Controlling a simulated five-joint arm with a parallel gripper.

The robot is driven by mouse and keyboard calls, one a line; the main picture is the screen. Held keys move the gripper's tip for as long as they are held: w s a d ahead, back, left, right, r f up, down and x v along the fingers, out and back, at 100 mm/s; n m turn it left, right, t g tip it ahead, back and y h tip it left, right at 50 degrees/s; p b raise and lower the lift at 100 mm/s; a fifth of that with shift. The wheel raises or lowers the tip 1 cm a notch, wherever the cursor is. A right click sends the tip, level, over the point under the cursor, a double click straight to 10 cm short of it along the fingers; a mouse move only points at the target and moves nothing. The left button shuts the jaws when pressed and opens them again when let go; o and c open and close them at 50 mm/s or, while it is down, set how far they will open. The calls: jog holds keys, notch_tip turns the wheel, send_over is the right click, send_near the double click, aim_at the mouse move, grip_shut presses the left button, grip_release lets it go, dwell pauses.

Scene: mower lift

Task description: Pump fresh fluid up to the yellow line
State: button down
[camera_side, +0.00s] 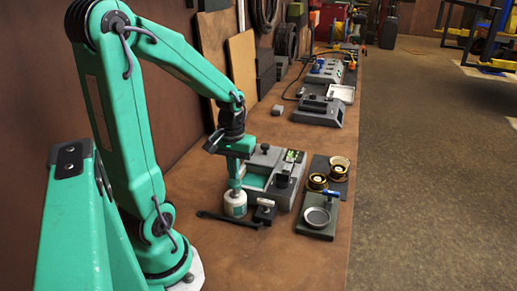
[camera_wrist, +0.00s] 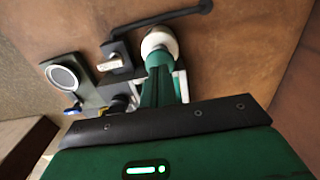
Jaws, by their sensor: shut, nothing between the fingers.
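A grey unit (camera_side: 290,178) with a pale green recess stands just behind. No yellow line can be made out.
A round metal dish (camera_side: 318,217) sits on a green plate. Two yellow-rimmed round parts (camera_side: 318,181) lie behind it. Bare bench lies in front.

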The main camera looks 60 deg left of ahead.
jog(key=shift+r, duration=1.2)
jog(key=shift+w+d+r, duration=0.15)
jog(key=shift+d+r, duration=0.2)
jog(key=shift+d, duration=0.05)
jog(key=s+d+r+m+t, duration=0.1)
jog(key=d+r+m+t, duration=0.4)
jog(key=d+r+m, duration=0.4)
jog(key=shift+s+d+t, duration=0.3)
jog(key=shift+d, duration=2.05)
jog(key=shift+a+r, duration=0.1)
